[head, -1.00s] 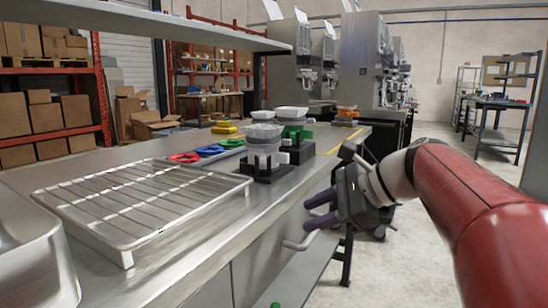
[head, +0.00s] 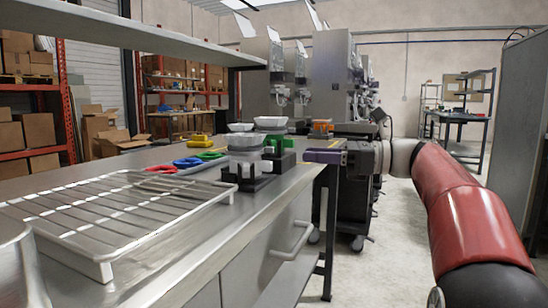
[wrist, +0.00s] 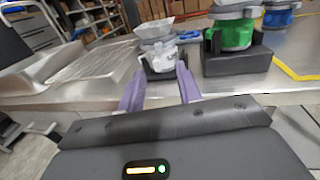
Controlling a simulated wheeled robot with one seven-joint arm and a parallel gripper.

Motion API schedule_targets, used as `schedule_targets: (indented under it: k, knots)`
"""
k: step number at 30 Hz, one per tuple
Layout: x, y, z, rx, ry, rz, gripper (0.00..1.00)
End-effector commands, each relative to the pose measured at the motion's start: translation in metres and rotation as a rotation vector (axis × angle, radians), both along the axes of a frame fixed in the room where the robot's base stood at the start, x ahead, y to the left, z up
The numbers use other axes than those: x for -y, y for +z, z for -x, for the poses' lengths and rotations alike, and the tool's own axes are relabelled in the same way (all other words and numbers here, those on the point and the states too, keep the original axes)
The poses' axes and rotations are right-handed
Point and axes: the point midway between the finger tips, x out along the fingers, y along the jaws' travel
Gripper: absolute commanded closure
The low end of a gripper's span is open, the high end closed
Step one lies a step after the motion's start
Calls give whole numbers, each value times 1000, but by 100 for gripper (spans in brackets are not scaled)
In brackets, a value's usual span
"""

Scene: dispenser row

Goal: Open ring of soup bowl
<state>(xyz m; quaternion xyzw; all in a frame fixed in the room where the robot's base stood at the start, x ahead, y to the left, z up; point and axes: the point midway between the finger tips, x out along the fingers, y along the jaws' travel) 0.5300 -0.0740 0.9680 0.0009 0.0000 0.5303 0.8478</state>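A pale bowl (head: 243,141) sits in a white ring clamp (head: 252,160) on a black base, near the bench's right edge. The wrist view shows this bowl (wrist: 154,29) and its white ring (wrist: 161,56) ahead of my fingers. A second bowl (head: 270,122) stands behind in a green ring clamp (head: 277,146); the green clamp (wrist: 232,34) is on the right in the wrist view. Which one is the soup bowl I cannot tell. My gripper (head: 309,156) has purple fingers, apart and empty (wrist: 160,78), to the right of the black base and short of the white ring.
A wire rack (head: 115,215) on a tray covers the near bench. Red (head: 161,169), blue (head: 187,162) and green (head: 211,155) handled pieces lie left of the bowls, a yellow one (head: 198,138) behind. A drawer handle (head: 292,243) juts from the bench front.

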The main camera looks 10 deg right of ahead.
Motion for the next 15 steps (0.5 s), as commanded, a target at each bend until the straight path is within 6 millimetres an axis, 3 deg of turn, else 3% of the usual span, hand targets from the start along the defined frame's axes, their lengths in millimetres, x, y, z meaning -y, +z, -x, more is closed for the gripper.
schedule_targets:
  k: [15]
  knots:
    - [-64, 0, -30, 0, 3, 1, 65]
